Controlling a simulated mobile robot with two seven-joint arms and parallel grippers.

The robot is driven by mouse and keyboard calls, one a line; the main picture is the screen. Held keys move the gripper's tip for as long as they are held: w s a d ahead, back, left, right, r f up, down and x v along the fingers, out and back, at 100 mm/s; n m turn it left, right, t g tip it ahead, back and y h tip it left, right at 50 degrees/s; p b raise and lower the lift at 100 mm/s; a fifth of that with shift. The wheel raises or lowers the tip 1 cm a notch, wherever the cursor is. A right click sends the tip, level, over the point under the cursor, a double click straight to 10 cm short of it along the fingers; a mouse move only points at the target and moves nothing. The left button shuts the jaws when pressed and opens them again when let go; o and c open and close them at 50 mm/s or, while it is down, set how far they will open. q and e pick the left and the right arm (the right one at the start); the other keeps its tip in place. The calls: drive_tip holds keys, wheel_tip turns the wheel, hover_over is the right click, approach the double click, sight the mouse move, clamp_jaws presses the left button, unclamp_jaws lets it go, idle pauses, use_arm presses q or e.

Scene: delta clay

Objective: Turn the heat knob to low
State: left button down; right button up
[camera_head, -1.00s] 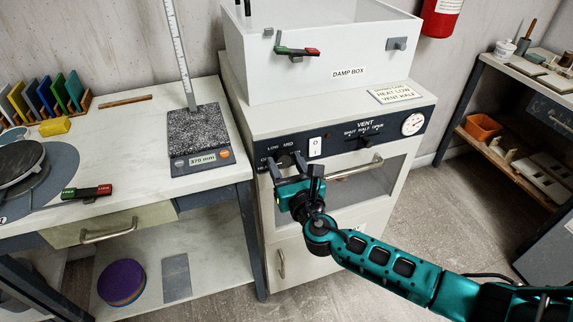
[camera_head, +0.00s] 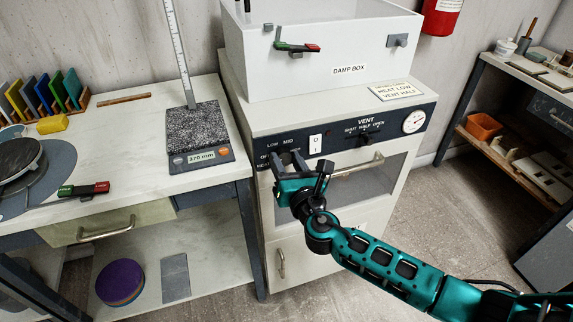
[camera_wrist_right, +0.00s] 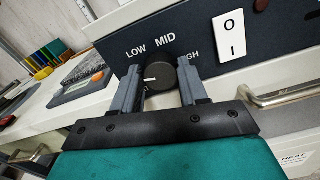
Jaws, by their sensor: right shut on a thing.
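The heat knob (camera_wrist_right: 161,76) is a round black knob on the dark front panel (camera_wrist_right: 112,50) of the white oven-like cabinet. In the right wrist view its white pointer mark is on its left side, below the LOW label and close to the left finger. LOW and MID are readable above it; HIGH is partly covered, and OFF is hidden there. My right gripper (camera_head: 287,162) is at the panel's left end, its fingers on both sides of the knob, shut on it; it also shows in the right wrist view (camera_wrist_right: 161,88). My left gripper is not in view.
A white rocker switch (camera_wrist_right: 229,36) is right of the knob. The door handle (camera_head: 357,166) runs below the panel. A vent slider (camera_head: 366,139) and a dial gauge (camera_head: 414,121) are farther right. A note (camera_head: 396,91) reading HEAT LOW, VENT HALF lies on top.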

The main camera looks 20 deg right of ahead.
drive_tip(key=m+b, duration=0.2)
drive_tip(key=m, duration=0.2)
drive_tip(key=shift+f+m, duration=0.15)
drive_tip(key=shift+m, duration=0.15)
drive_tip(key=shift+d+m+b, duration=0.1)
drive_tip(key=shift+m+b, duration=0.3)
drive_tip(key=shift+m, duration=1.1)
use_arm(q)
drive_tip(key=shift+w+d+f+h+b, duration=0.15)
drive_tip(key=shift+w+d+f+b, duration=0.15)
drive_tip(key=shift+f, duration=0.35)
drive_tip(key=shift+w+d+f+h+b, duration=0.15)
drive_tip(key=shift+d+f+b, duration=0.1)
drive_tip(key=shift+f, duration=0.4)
use_arm(e)
drive_tip(key=shift+m, duration=0.8)
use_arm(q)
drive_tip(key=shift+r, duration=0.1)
use_arm(e)
drive_tip(key=o, duration=1)
drive_tip(key=shift+o, duration=0.2)
